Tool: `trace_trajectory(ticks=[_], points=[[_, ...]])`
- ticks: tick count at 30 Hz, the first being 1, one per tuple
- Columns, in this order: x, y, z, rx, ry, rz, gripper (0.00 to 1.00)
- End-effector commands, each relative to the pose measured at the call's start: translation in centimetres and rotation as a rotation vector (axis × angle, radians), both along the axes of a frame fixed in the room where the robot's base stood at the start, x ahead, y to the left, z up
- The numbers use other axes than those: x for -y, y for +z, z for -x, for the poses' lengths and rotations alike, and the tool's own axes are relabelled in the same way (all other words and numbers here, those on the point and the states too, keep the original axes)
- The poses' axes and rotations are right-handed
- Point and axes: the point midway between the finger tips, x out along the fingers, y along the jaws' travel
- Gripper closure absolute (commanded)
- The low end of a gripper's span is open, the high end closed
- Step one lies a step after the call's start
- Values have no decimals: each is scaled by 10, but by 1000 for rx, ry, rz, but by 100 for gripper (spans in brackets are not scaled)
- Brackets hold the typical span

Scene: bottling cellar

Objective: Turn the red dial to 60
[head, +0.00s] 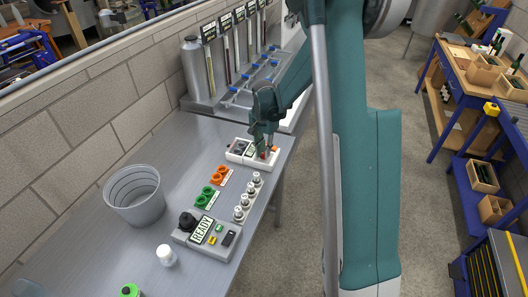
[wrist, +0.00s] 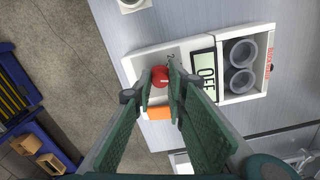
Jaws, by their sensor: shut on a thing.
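The red dial (wrist: 160,76) is a small round knob on a white instrument (wrist: 135,67) with a display reading OFF (wrist: 206,72). A number is printed beside the dial, partly hidden by a finger. My gripper (wrist: 160,82) is shut on the red dial, one finger on each side. In the head view the white instrument (head: 235,157) stands near the far right edge of the grey table, and my gripper (head: 263,150) reaches down onto its right part. The dial is mostly hidden there. I cannot read its setting.
A grey bucket (head: 134,196), a READY box (head: 207,237), green rings (head: 206,196), orange rings (head: 221,175) and several small metal-and-white pieces (head: 240,214) stand on the table. A rack with tubes and blue valves (head: 215,101) is behind the instrument.

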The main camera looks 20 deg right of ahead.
Motion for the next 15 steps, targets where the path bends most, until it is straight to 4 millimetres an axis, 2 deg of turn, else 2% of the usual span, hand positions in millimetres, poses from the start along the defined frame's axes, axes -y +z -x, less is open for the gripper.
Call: trace_trajectory(ticks=[1, 2, 5, 15], points=[[0, 0, -1, 1, 1, 0, 97], [0, 0, -1, 1, 1, 0, 82], [0, 0, -1, 1, 1, 0, 69], [0, 1, 0, 0, 1, 0, 69]])
